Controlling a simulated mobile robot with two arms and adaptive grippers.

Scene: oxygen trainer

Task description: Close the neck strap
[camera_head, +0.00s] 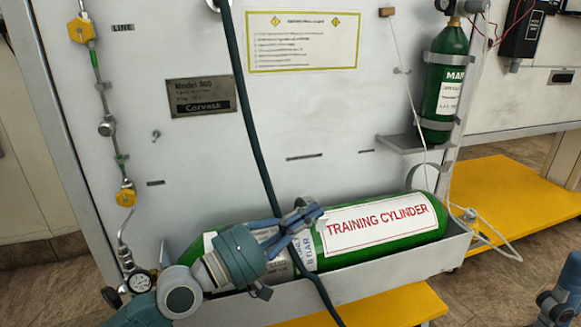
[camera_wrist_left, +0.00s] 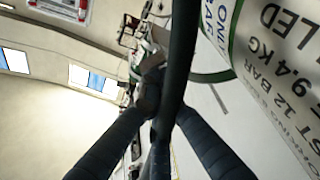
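The green training cylinder (camera_head: 425,228) lies on its side in a grey trough, and its lettering fills the right of the wrist view (camera_wrist_left: 285,70). A grey strap (camera_head: 424,168) arches up at its right end. A second grey band shows by my left gripper (camera_head: 314,214). I cannot tell which is the neck strap, or whether either is fastened. The left gripper is over the cylinder's middle with its fingers drawn together. In the wrist view (camera_wrist_left: 160,105) the dark hose hides part of the fingertips, and I see nothing clearly gripped. Part of my right arm shows at bottom right; its fingers are not clear.
The dark hose (camera_head: 240,85) hangs down the panel and passes the left gripper. A smaller green cylinder (camera_head: 444,80) stands on a bracket at upper right. The trough's front wall (camera_head: 385,288) borders the cylinder. A gauge (camera_head: 140,282) is at lower left. A white cord hangs at right.

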